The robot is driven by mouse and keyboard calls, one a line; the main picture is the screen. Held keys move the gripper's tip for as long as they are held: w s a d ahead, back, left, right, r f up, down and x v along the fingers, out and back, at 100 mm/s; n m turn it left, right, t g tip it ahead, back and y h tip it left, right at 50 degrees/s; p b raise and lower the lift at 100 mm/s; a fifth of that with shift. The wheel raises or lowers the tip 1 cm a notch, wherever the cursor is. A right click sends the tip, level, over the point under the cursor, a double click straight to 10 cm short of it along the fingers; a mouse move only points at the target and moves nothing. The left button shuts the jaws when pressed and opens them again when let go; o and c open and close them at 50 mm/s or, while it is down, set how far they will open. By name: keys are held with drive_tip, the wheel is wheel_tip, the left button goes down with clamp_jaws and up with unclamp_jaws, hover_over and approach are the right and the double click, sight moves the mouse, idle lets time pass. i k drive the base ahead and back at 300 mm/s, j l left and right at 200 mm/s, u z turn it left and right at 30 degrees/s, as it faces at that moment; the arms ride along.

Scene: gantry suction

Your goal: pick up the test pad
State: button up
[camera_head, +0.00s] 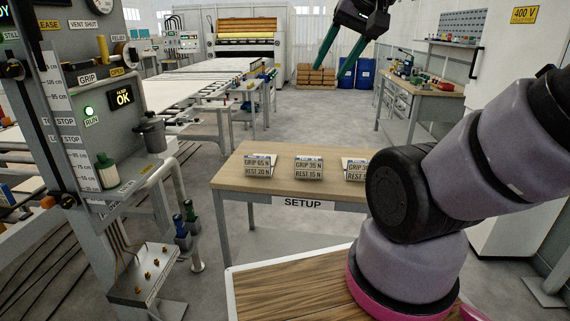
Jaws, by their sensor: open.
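I cannot make out a test pad anywhere in this view. My gripper (332,71) is at the top centre, high in the air, with its two dark green fingers apart and nothing between them. The setup table (236,176) stands in the middle, well below my gripper. It has a light wood top and a "SETUP" label. Several small tent cards stand on it: a left card (257,171) reads "GRIP 65 N, REST 20 N" and a middle card (308,169) "GRIP 35 N, REST 15 N". My arm partly hides a right card (354,168) and the table's right end.
A grey control column (62,190) with a gauge, a green lamp and an "OK" display stands at the left. A roller conveyor (170,93) with pale panels runs behind it. A workbench (420,88) stands back right. The floor behind the setup table is clear.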

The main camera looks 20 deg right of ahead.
sight(258, 165)
drive_tip(key=i+j, duration=0.35)
drive_tip(key=i+j+z, duration=0.1)
drive_tip(key=i+j, duration=0.3)
drive_tip(key=j, duration=0.2)
drive_tip(key=i+j, duration=0.35)
drive_tip(key=j, duration=0.15)
drive_tip(key=l+z, duration=0.05)
